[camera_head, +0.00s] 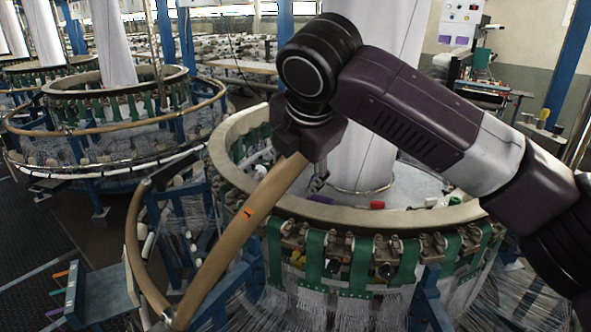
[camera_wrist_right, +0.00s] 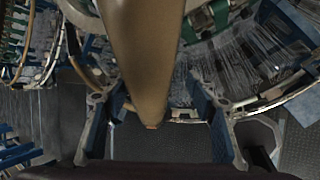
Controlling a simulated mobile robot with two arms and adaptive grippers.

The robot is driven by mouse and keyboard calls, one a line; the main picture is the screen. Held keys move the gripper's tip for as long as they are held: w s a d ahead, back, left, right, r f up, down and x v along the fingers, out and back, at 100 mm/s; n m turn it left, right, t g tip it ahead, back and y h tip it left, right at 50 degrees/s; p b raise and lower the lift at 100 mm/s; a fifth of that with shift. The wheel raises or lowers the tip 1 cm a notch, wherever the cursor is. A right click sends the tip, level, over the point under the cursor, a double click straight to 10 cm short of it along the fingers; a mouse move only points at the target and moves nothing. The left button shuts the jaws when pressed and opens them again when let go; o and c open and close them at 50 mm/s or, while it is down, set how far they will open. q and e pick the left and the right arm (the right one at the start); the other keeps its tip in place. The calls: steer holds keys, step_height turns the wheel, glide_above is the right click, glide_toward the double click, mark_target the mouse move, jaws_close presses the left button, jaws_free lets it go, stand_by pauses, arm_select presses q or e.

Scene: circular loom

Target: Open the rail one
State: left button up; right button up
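A tan curved rail (camera_head: 238,230) with an orange mark runs along the front left of the near circular loom (camera_head: 232,160). Its upper end passes beneath my right wrist in the head view. A second tan rail length (camera_head: 134,240) curves down at its left. In the right wrist view the rail (camera_wrist_right: 146,55) comes down from the top centre, close to the camera, and narrows to an end between the fingers. My right gripper (camera_wrist_right: 150,112) is open, with visible gaps beside the fingers. In the head view its fingers are mostly hidden. My left gripper is not in view.
Another circular loom with its own tan rail (camera_head: 110,128) stands at the left. A blue stand (camera_head: 102,292) is at the bottom left, with dark floor (camera_head: 35,220) beyond. Fine threads and blue posts surround the near loom.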

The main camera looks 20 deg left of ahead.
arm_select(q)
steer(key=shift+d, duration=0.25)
arm_select(e)
steer(key=v, duration=1.1)
steer(key=shift+s+r, duration=0.25)
steer(key=shift+r, duration=0.05)
